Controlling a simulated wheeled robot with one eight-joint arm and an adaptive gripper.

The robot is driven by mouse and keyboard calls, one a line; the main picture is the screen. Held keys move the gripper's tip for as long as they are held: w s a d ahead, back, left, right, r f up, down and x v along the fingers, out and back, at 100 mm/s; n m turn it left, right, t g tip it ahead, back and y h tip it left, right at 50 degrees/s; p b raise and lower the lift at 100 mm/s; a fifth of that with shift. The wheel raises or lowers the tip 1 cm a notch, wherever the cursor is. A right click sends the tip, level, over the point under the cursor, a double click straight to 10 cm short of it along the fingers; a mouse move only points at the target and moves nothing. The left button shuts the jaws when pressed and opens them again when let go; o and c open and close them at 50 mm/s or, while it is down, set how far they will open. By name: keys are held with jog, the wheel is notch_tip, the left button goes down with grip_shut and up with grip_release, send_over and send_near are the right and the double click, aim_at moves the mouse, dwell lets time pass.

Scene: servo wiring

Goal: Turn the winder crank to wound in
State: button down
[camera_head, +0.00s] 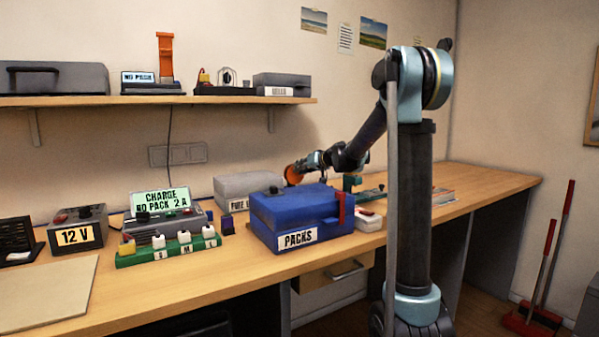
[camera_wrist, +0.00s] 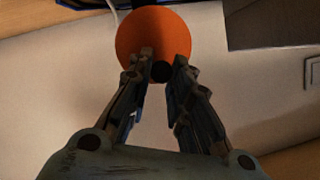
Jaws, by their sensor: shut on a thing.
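The winder shows in the wrist view as a round orange disc (camera_wrist: 150,32). A small dark crank knob (camera_wrist: 161,72) stands out near its lower edge. My gripper (camera_wrist: 164,62) has its two fingers close around this knob, one on each side. In the head view the orange disc (camera_head: 293,174) is behind the blue packs case, and my gripper (camera_head: 304,163) is at its right side. The knob is too small to tell in that view. I see no wound-in mark in either view.
The blue packs case (camera_head: 285,218) stands in front of the winder, with a grey case (camera_head: 240,186) to its left. A shelf (camera_head: 150,101) hangs above on the left. A charger (camera_head: 160,215) and green rack (camera_head: 135,260) stand further left. The bench's right end (camera_head: 490,180) is mostly clear.

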jog(key=shift+d+f, duration=0.1)
jog(key=c, duration=1.5)
grip_release()
jog(key=shift+o, duration=0.2)
jog(key=v, duration=1.1)
jog(key=shift+s+d, duration=0.25)
jog(key=shift+d, duration=0.05)
